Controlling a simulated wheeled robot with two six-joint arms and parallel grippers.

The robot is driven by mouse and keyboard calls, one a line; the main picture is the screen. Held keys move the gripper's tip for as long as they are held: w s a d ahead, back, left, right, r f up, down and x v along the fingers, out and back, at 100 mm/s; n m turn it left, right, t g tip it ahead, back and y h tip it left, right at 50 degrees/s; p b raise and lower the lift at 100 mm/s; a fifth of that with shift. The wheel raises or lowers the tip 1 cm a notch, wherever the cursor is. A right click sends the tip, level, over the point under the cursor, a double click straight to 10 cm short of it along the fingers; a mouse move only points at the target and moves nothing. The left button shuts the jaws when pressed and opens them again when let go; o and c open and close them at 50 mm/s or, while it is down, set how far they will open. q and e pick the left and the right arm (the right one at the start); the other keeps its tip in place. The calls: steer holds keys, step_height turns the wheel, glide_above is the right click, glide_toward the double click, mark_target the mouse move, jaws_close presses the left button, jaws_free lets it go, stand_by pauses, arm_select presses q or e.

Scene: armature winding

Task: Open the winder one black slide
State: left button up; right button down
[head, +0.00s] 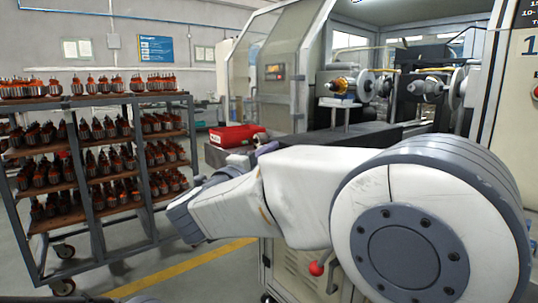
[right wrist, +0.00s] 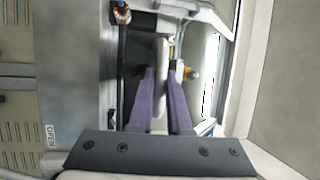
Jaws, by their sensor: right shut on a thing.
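The winder (head: 290,98) stands right of centre in the head view, with a grey housing and its winding heads showing above a dark front part. My right gripper (head: 267,147) reaches to the dark front beside the red box; my arm hides much of it. In the right wrist view the two purple fingers of my right gripper (right wrist: 164,74) are closed around an upright pale bar (right wrist: 161,58). A dark strip (right wrist: 138,65) runs beside the bar. I cannot tell whether the bar belongs to the black slide. My left gripper is not in view.
A red box (head: 236,135) sits on the dark surface left of my right gripper. A wheeled rack (head: 92,190) with several rows of armatures stands at the left. A red knob (head: 316,268) shows below my right arm. The floor between rack and winder is clear, with a yellow line.

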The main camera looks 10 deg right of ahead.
steer(key=shift+a, duration=0.1)
steer(key=c, duration=0.9)
jaws_free()
steer(key=shift+o, duration=0.2)
steer(key=v, duration=1)
steer(key=shift+s+a, duration=0.1)
